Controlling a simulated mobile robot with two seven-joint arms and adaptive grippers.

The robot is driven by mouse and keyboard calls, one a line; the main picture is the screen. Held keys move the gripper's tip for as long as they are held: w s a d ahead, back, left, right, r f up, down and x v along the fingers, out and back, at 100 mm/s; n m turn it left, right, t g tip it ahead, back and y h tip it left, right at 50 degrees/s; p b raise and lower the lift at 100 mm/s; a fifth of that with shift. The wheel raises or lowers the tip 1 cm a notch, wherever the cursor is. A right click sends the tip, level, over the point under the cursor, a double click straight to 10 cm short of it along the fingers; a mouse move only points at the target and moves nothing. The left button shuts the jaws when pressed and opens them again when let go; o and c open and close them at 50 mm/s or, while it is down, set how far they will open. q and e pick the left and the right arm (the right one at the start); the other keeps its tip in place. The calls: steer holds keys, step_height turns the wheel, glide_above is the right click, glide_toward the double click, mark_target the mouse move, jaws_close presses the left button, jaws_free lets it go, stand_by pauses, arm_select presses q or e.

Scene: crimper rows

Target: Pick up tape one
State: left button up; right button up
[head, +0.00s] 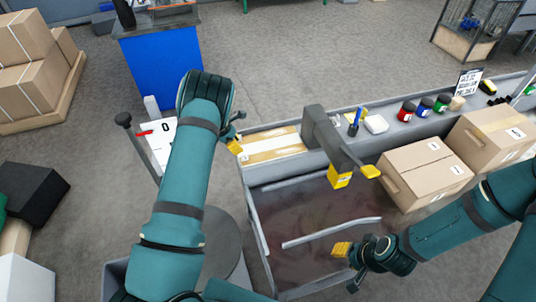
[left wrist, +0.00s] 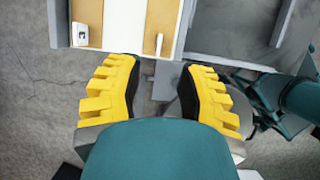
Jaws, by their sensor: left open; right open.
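Red, blue and green rolls, which look like tape, stand in a row on the grey ledge at the right in the head view: the red roll (head: 406,111), the blue roll (head: 425,107) and the green roll (head: 442,103). I cannot tell which is tape one. My left gripper (head: 236,132) is open at the left end of the tan and white panel (head: 272,148), well away from the rolls. In the left wrist view its yellow fingers (left wrist: 158,95) are apart with nothing between them. My right gripper (head: 346,267) is open and empty over the bench front.
A grey post with a yellow end (head: 325,140) rises beside the panel. Cardboard boxes, one nearer (head: 425,172) and one farther (head: 495,135), stand in front of the rolls. A white block (head: 376,124) and a sign (head: 468,81) are on the ledge. A blue cabinet (head: 162,70) stands behind.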

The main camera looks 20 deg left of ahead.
mark_target(247, 156)
arm_select(q)
steer(key=x, duration=0.9)
steer(key=shift+w+d, duration=0.1)
steer(key=shift+w, duration=0.05)
jaws_close()
